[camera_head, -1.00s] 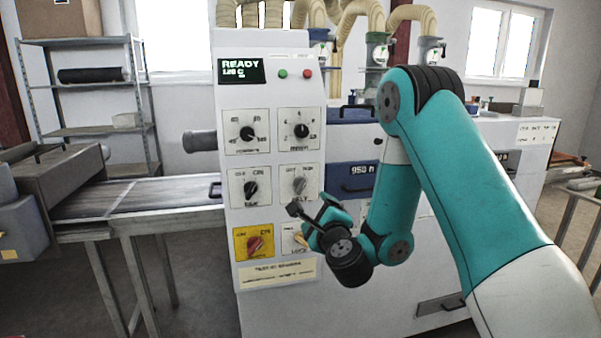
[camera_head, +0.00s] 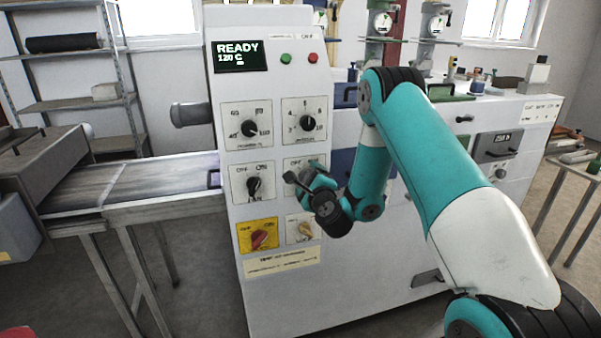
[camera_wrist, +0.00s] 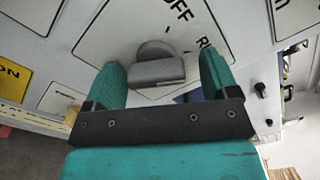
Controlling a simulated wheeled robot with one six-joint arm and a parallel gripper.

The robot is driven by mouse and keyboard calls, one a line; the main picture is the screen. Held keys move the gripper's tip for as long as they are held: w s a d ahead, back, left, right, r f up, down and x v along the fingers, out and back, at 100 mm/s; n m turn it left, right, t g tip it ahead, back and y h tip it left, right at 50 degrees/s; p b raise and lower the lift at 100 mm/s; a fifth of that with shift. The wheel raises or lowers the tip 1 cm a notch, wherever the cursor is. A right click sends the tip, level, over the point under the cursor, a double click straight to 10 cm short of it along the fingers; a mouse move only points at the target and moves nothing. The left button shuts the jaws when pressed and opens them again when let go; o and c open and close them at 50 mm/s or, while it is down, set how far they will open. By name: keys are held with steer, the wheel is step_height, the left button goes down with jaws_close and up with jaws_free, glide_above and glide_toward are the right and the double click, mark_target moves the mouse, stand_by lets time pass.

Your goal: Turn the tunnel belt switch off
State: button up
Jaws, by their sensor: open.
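A grey rotary knob (camera_wrist: 158,68) sits on a white plate marked OFF and, partly cut off, RU in the wrist view. In the head view this plate (camera_head: 294,163) is in the right column of the control panel, and my gripper mostly hides its knob. I cannot read its full name. My gripper (camera_wrist: 162,70) is open, with one teal finger on each side of the knob. I cannot tell whether the fingers touch it. My gripper (camera_head: 304,182) also shows in front of the panel in the head view. The knob's pointing direction is unclear.
Close by are a black OFF/ON knob (camera_head: 254,187), a red knob on a yellow plate (camera_head: 259,238) and a cream knob (camera_head: 304,230). Two black dials (camera_head: 249,127) (camera_head: 308,122) sit above. The display (camera_head: 240,56) reads READY. A conveyor table (camera_head: 150,182) stands left.

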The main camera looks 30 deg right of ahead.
steer(key=shift+w+a, duration=0.15)
steer(key=shift+a, duration=0.1)
steer(key=shift+a, duration=0.1)
steer(key=c, duration=0.9)
steer(key=shift+n, duration=0.4)
steer(key=n+p, duration=0.1)
steer(key=n, duration=0.4)
steer(key=shift+n, duration=0.3)
steer(key=n+p, duration=0.2)
steer(key=n, duration=0.3)
steer(key=shift+f, duration=0.1)
steer(key=shift+n, duration=0.4)
steer(key=o, duration=0.9)
